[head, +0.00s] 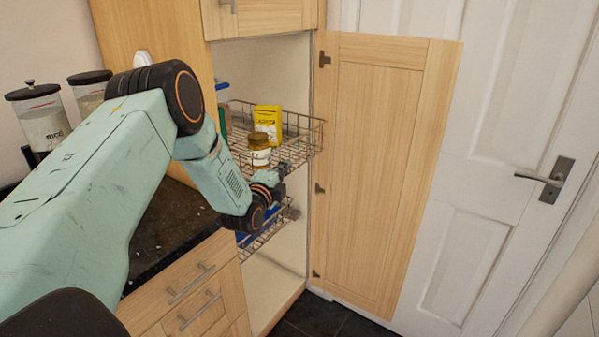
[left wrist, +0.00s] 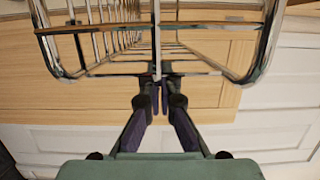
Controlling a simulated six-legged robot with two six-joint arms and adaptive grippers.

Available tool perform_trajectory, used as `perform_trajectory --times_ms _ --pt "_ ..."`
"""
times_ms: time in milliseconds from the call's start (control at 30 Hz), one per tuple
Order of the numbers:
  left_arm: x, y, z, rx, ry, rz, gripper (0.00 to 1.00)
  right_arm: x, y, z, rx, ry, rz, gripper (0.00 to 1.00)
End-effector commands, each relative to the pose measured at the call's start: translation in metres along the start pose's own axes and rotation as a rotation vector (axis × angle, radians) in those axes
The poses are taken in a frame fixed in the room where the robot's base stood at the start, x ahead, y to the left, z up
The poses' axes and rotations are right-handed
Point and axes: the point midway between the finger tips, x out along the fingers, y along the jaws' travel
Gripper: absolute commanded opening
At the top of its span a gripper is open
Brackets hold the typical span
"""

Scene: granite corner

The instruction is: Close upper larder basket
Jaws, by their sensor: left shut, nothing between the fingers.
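The upper larder basket (head: 308,132) is a wire basket pulled partway out of the open tall cupboard. It holds a yellow box (head: 267,122), a jar with a brown lid (head: 259,150) and something green and blue at the back left. My left gripper (head: 279,187) is below the basket's front, partly hidden behind my own wrist in the head view. In the left wrist view its fingers (left wrist: 160,88) are shut and empty, close to the wires of a basket (left wrist: 150,68). I cannot tell whether they touch the wire. My right gripper is not in view.
A lower wire basket (head: 262,238) with a blue item sits below. The wooden cupboard door (head: 375,165) stands wide open on the right, before a white door (head: 500,130). A dark worktop (head: 165,235) with jars (head: 45,120) is on the left.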

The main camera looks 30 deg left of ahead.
Motion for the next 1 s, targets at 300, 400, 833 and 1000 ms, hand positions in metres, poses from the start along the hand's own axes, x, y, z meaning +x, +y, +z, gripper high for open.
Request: perform_trajectory --times_ms 300,400,833,1000 --pt "0.013 0.001 0.054 0.001 -0.003 0.0 0.0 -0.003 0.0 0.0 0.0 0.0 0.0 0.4" --pt "0.016 0.001 0.068 0.0 -0.003 0.0 0.0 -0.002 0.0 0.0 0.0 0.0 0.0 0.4" --pt "0.024 0.001 0.095 0.0 0.0 0.002 0.0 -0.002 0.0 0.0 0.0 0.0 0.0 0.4" --pt "0.024 0.001 0.096 0.0 0.0 0.001 0.0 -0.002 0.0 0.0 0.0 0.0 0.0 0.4"
